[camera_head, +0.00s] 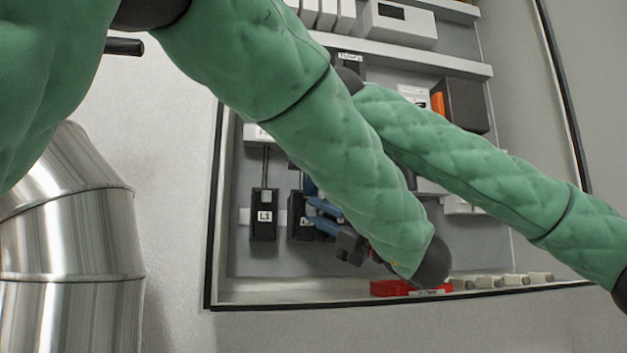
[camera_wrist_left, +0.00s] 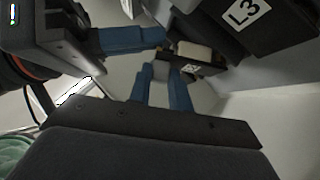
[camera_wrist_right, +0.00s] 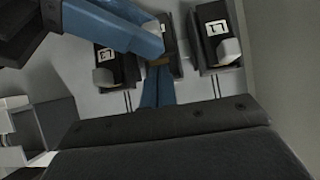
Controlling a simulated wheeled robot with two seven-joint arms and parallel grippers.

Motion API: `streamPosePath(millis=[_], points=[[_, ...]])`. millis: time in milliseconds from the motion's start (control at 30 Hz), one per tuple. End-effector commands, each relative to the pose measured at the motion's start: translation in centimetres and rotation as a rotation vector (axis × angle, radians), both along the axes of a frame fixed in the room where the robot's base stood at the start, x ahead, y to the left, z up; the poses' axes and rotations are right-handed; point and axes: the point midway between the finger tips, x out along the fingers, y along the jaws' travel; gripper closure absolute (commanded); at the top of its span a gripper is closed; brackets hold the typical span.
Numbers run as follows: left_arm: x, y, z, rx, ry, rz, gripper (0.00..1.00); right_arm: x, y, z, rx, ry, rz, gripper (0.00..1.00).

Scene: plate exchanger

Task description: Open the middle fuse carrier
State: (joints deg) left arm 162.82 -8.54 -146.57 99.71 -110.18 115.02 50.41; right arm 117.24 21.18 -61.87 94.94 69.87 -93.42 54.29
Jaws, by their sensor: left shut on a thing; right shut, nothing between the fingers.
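The middle fuse carrier (camera_head: 300,215) is a black block with a white label, between the L1 carrier (camera_head: 264,217) and the L3 carrier (camera_wrist_left: 235,22). It is partly hidden behind my left gripper (camera_head: 318,216) in the head view. In the left wrist view its label (camera_wrist_left: 191,68) faces down near my left fingertips (camera_wrist_left: 163,70), which are shut on this carrier; their exact hold is unclear, as is the carrier's tilt. My right gripper (camera_wrist_right: 158,78) is shut and empty, close to the middle carrier. Its blue fingers also show in the left wrist view (camera_wrist_left: 135,40).
A red tray (camera_head: 391,288) and several pale cylinders (camera_head: 500,281) stand on the cabinet's bottom ledge. My arms cross in front of the panel and hide much of it. Rail devices (camera_head: 398,25) sit above. A metal duct (camera_head: 75,235) stands left.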

Motion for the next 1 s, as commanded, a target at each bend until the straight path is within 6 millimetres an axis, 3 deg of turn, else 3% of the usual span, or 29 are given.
streamPosePath(millis=[833, 867, 933, 1000], points=[[0.1, 0.2, 0.2, -0.002, -0.001, -0.001, 1.0, -1.3, -0.3, -1.1, 0.013, -0.054, 0.003, 1.0], [0.2, 0.2, 0.2, -0.002, -0.002, -0.001, 0.73, -1.3, -0.2, -1.2, 0.013, -0.053, 0.003, 1.0], [0.2, 0.2, 0.2, -0.003, -0.003, -0.001, 0.59, -1.3, -0.2, -1.2, 0.012, -0.053, 0.003, 1.0], [0.2, 0.3, 0.3, -0.003, -0.003, -0.001, 0.58, -1.3, -0.2, -1.1, 0.012, -0.053, 0.004, 1.0]])
